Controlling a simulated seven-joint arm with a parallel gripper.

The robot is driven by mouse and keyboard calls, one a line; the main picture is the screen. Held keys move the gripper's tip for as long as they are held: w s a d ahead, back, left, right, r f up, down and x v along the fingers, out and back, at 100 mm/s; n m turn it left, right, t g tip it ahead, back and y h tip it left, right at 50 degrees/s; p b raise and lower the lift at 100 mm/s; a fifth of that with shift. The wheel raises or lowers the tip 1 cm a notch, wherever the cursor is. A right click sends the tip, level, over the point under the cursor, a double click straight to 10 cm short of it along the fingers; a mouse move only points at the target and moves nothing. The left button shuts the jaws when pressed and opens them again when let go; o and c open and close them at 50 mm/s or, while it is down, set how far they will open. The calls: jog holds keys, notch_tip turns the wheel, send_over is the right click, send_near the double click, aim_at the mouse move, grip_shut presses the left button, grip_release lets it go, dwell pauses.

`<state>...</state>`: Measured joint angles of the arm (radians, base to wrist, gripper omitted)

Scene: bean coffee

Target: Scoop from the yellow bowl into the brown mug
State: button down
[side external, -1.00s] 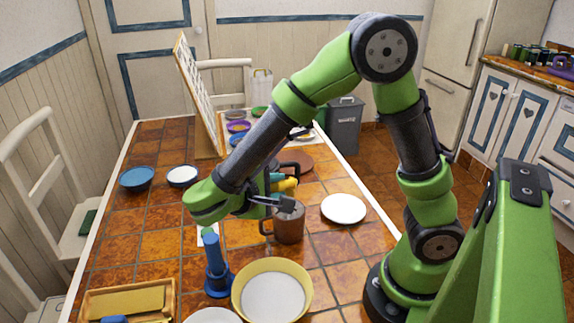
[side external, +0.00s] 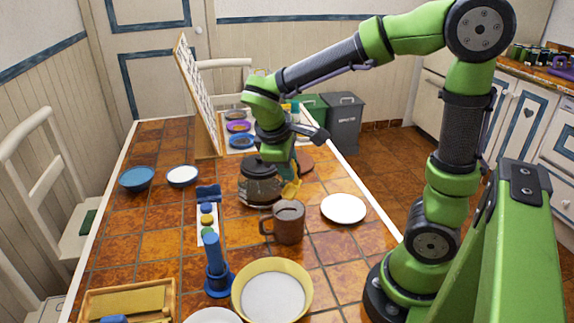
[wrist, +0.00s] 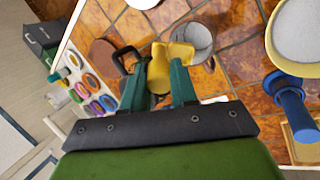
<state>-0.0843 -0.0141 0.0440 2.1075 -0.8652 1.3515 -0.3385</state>
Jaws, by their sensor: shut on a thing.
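The yellow bowl (side external: 236,296) stands at the front of the table with a pale white filling. It also shows at the right of the wrist view (wrist: 270,50). The brown mug (side external: 288,230) stands upright behind the bowl, and its mouth shows in the wrist view (wrist: 197,40). My gripper (side external: 286,178) is above the table behind the mug, pointing down. The scoop (side external: 291,190) also shows in the side view. I cannot tell what the scoop or mug holds.
A glass coffee pot (side external: 260,184) stands close on the left of my gripper. A white plate (side external: 343,209) lies right of the mug. A blue stand (side external: 216,268) is left of the bowl. A wooden tray (side external: 128,300) is at front left.

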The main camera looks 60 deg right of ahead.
jog(key=shift+d+r+y, duration=0.25)
jog(key=shift+d+y, duration=0.35)
jog(key=shift+y, duration=0.25)
jog(key=shift+d+r+y, duration=0.3)
jog(key=shift+d+y, duration=0.3)
jog(key=shift+y, duration=0.2)
jog(key=shift+d+r+y, duration=0.25)
jog(key=shift+d+y, duration=0.35)
jog(key=shift+y, duration=0.25)
